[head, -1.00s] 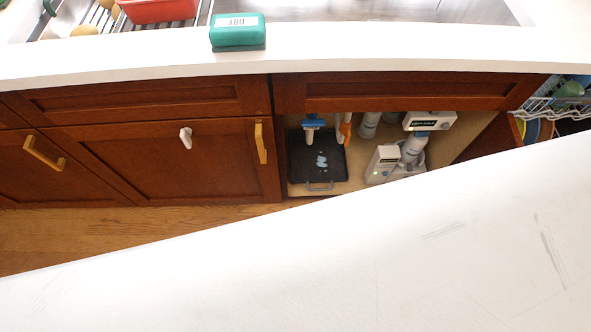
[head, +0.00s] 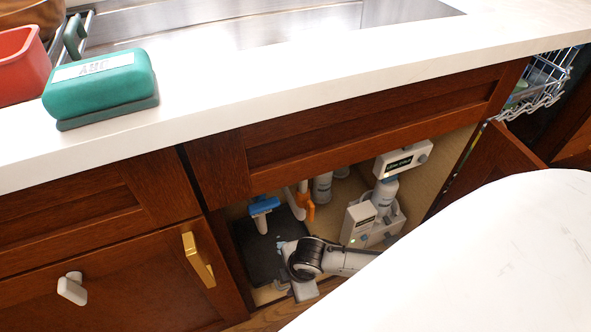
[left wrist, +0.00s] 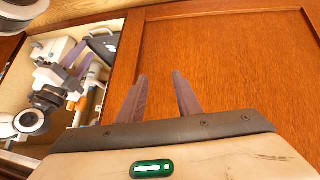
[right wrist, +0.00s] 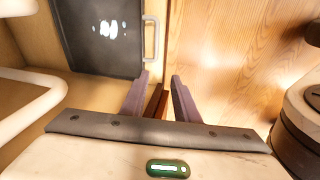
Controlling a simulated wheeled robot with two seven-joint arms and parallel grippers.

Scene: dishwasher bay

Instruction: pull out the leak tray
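The leak tray (head: 255,250) is a dark flat tray inside the open under-sink cabinet, with light wet patches in the right wrist view (right wrist: 85,40). Its metal handle (right wrist: 152,40) shows there on the tray's front side. My right gripper (head: 284,286) is at the cabinet's front edge beside the tray. In the right wrist view its fingers (right wrist: 158,84) are apart and empty, close to one end of the handle. My left gripper (left wrist: 158,84) is open and empty, facing a closed wooden door; it is outside the head view.
A blue-capped pipe (head: 263,212) hangs over the tray, with an orange-handled valve (head: 303,203) beside it. A white filter unit (head: 360,222) stands to the right. The cabinet door (head: 490,165) on the right is open.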

